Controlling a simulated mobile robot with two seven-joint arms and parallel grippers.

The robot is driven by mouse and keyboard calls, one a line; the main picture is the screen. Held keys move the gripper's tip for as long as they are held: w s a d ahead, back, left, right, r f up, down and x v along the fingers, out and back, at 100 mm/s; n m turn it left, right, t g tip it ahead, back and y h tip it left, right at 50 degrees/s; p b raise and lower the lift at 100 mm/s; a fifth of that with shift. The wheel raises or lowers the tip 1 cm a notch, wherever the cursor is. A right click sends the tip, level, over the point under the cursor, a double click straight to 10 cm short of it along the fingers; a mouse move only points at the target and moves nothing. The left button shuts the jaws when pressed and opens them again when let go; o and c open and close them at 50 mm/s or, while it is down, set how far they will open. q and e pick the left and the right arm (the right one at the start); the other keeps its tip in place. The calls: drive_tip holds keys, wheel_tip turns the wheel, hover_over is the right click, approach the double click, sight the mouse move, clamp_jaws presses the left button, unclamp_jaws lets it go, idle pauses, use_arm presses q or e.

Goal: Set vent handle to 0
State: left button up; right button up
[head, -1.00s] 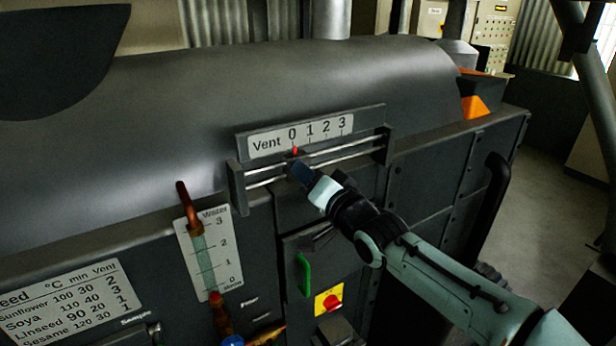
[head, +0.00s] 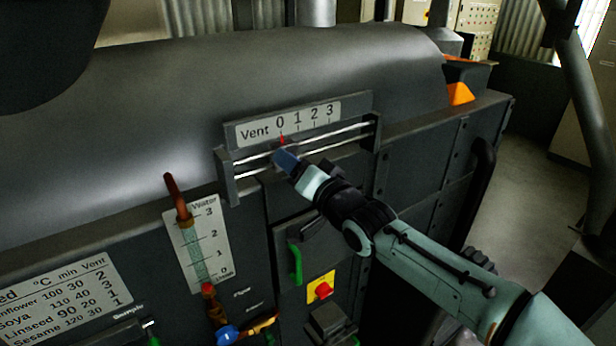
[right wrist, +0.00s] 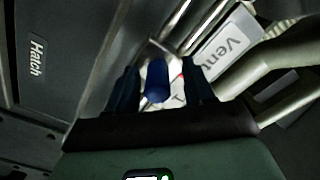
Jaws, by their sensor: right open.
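The vent scale (head: 288,122) is a pale plate marked 0 to 3 above two metal rails (head: 330,148) on the dark machine. The red pointer (head: 282,140) of the vent handle stands under the 0. In the right wrist view the blue vent handle (right wrist: 157,80) sits between the two dark fingers of my right gripper (right wrist: 163,92). The fingers are apart, with a visible gap on the pointer's side. In the head view my right gripper (head: 286,160) is at the rails below the 0 and hides most of the handle. My left gripper is not in view.
A water gauge (head: 196,250) with a copper pipe is left of the rails. Below are a green handle (head: 296,264) and a red button (head: 323,290) on a yellow plate. A settings plate (head: 60,300) is at the lower left. Open floor lies at the right.

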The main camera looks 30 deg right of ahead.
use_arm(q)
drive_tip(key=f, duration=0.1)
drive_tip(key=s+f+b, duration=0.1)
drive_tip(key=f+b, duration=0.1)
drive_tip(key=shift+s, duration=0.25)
use_arm(e)
drive_tip(key=s+d, duration=0.1)
drive_tip(key=s, duration=1.2)
drive_tip(key=shift+d, duration=0.3)
drive_tip(key=shift+w+f, duration=0.1)
drive_tip(key=shift+w, duration=0.05)
